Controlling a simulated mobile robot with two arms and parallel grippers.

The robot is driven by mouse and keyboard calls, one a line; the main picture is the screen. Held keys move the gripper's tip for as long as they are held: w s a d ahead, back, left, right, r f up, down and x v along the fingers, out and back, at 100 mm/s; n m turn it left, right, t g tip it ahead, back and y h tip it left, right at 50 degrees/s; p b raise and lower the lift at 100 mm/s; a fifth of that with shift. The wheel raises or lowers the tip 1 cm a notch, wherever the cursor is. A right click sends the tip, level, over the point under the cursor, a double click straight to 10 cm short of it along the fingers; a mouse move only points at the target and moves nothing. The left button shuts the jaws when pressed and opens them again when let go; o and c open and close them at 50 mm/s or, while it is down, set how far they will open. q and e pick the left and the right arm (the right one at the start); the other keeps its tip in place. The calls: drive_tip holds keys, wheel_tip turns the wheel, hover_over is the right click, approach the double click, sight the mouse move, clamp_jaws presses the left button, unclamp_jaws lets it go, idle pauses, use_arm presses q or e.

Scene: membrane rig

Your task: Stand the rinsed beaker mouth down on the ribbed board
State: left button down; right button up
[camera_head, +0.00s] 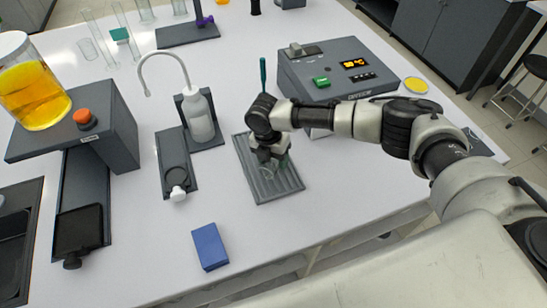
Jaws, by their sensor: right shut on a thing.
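The grey ribbed board (289,187) lies on the white bench near the middle of the view. My right gripper (268,158) is over the board's middle, pointing down, and is shut on the clear beaker (268,172). The glass is faint and mostly hidden by the gripper, so I cannot tell which way its mouth faces or whether it touches the ribs. My left gripper is not in view.
A white wash bottle (198,117) with a curved spout stands left of the board. A grey instrument (335,72) with a lit display is behind it. A blue box (209,247) lies at the front. An orange-filled vessel (38,98) is at far left.

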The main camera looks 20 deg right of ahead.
drive_tip(key=o, duration=0.5)
drive_tip(key=shift+f, duration=0.1)
drive_tip(key=o, duration=0.6)
drive_tip(key=shift+s, duration=0.15)
drive_tip(key=shift+c, duration=0.2)
